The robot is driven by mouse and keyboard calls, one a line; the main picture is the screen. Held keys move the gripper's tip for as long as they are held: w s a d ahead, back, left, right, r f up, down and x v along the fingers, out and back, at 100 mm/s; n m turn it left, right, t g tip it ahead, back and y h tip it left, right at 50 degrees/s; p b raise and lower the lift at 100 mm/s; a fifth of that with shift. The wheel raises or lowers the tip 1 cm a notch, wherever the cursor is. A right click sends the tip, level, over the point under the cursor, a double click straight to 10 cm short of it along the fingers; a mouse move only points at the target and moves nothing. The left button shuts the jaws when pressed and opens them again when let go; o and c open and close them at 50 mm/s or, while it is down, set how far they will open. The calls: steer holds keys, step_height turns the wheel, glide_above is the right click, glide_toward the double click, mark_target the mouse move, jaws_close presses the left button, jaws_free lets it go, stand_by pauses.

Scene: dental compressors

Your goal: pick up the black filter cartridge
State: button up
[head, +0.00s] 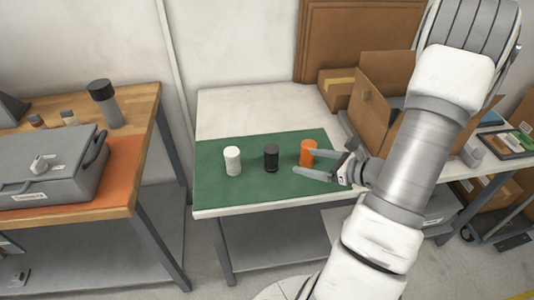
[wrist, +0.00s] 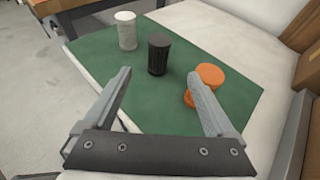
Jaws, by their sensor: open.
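The black filter cartridge (head: 271,158) stands upright on the green mat (head: 215,187), between a white cartridge (head: 232,161) and an orange one (head: 308,150). In the wrist view the black cartridge (wrist: 158,54) stands ahead of my gripper, beyond the gap between the fingers, and nothing touches it. My gripper (head: 305,163) is open and empty, to the right of the black cartridge. In the wrist view, the right finger of my gripper (wrist: 160,85) partly covers the orange cartridge (wrist: 209,75). The white cartridge (wrist: 126,31) stands beyond the black one to the left.
Open cardboard boxes (head: 385,95) stand at the right of the table. The bare white tabletop (head: 260,110) behind the mat is clear. A wooden bench at left holds a grey case (head: 50,172) and a grey cylinder with a black cap (head: 104,103).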

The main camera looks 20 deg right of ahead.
mark_target(278, 155)
steer(key=b+x, duration=0.1)
steer(key=x, duration=1.1)
steer(key=shift+w, duration=0.1)
steer(key=x, duration=0.5)
steer(key=shift+a+r, duration=0.2)
steer(key=shift+r, duration=0.05)
jaws_close()
steer(key=shift+r, duration=0.1)
